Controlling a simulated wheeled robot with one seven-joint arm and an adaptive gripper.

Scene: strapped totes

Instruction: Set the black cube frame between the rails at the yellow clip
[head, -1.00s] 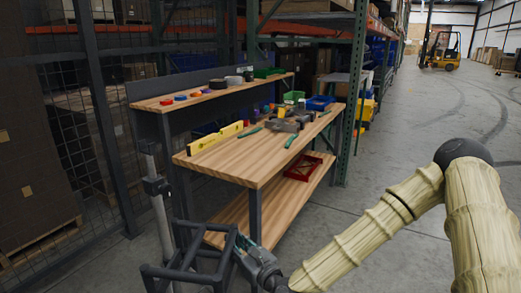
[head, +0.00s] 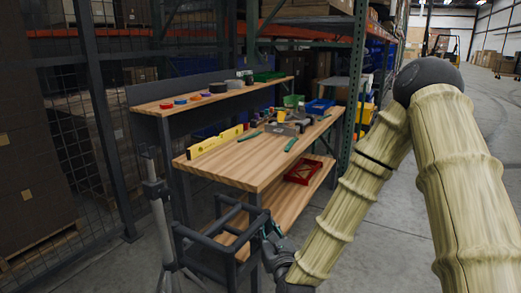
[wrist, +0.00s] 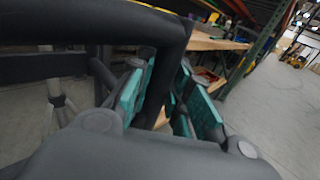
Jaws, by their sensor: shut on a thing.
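The black cube frame (head: 205,243), an open cube of dark round bars, hangs low in front of the workbench in the head view. My gripper (head: 268,230) is shut on one of its upright bars at the right side. In the wrist view, the teal finger pads of my gripper (wrist: 165,95) stand on both sides of a bar of the black cube frame (wrist: 166,65). The frame looks slightly tilted in the head view. I cannot make out the rails.
The wooden workbench (head: 255,170) stands behind the frame, with a yellow level (head: 215,142) and several tools on top. A red tray (head: 303,172) lies on its lower shelf. A grey tripod stand (head: 157,190) is left of the frame. Mesh fencing borders the left.

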